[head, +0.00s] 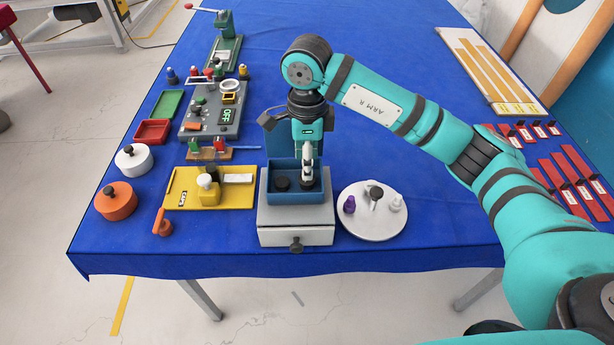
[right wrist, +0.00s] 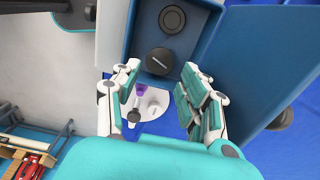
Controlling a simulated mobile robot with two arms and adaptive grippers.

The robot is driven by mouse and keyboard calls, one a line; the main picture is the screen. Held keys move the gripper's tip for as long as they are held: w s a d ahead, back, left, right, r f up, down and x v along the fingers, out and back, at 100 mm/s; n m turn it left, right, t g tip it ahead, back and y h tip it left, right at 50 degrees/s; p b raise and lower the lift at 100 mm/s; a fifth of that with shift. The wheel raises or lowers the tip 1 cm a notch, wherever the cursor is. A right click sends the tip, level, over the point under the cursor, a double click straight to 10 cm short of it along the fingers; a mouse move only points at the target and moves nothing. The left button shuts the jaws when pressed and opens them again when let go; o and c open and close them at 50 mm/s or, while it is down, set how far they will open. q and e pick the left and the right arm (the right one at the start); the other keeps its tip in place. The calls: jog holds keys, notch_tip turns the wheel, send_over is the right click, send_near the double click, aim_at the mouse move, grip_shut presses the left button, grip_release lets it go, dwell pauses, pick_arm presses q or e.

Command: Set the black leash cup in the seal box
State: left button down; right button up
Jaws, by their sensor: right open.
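The seal box (head: 274,195) is a blue open-topped box on a grey drawer unit, with its lid (head: 277,132) raised at the back. Two round black pieces are inside it. One (head: 282,184) is at the left and has a ring-shaped top in the right wrist view (right wrist: 172,18). The other, the black leash cup by its look (right wrist: 160,60), has a pale bar across its top and is at the right. My right gripper (head: 307,177) points down over the cup, partly hiding it in the head view. Its fingers (right wrist: 160,70) are open and apart on either side of it. My left gripper is out of view.
A round white tray (head: 372,228) with purple, white and dark pieces stands close right of the box. A yellow board (head: 235,197) is close left. The drawer knob (head: 296,245) sticks out in front. Blue tabletop behind is clear.

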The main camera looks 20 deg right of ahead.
notch_tip(320, 180, up, 7)
jog(key=b, duration=0.1)
jog(key=shift+f, duration=0.15)
dwell(0.3)
